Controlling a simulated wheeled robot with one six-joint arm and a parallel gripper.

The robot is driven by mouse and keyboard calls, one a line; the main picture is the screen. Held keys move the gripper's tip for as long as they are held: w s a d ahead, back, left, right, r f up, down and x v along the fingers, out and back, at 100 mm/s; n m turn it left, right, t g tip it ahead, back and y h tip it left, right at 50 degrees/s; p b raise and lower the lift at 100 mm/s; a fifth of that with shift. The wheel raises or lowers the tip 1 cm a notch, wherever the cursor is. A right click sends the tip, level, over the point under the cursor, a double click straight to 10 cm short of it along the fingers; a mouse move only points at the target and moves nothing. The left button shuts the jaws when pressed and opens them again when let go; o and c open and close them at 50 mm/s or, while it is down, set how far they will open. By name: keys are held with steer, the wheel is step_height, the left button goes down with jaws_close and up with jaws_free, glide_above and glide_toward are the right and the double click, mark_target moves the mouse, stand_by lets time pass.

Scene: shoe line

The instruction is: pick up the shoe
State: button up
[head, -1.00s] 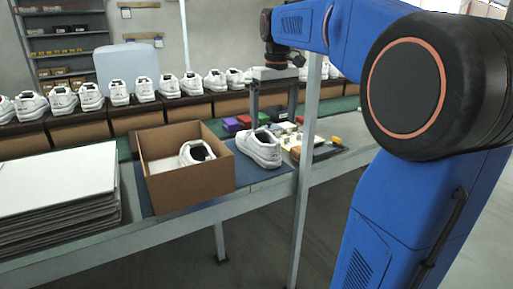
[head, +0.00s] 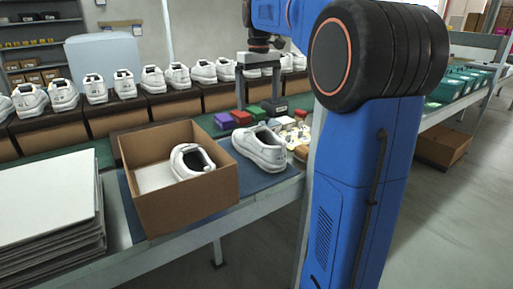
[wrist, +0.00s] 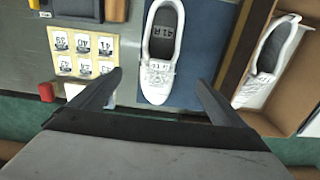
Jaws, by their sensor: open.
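A white shoe (head: 260,150) stands upright on the blue-grey mat (head: 262,184), just right of the open cardboard box (head: 190,205). In the wrist view the shoe (wrist: 160,55) lies ahead of my gripper, between the lines of its two fingers, with a dark insole marked with a number. A second white shoe (head: 190,161) sits inside the box; it also shows at the right of the wrist view (wrist: 268,62). My gripper (head: 258,105) is open and empty, pointing down above and behind the shoe, touching nothing. In the wrist view its fingertips (wrist: 158,82) are wide apart.
Several white shoes stand on boxes (head: 175,106) along the back. Small coloured blocks (head: 241,118) and a card of number labels (wrist: 84,52) lie beside the shoe. A stack of white cardboard sheets (head: 48,200) is at the left.

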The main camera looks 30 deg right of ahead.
step_height(320, 180, down, 15)
steer(key=shift+w+f, duration=0.1)
stand_by(0.6)
steer(key=c, duration=1.4)
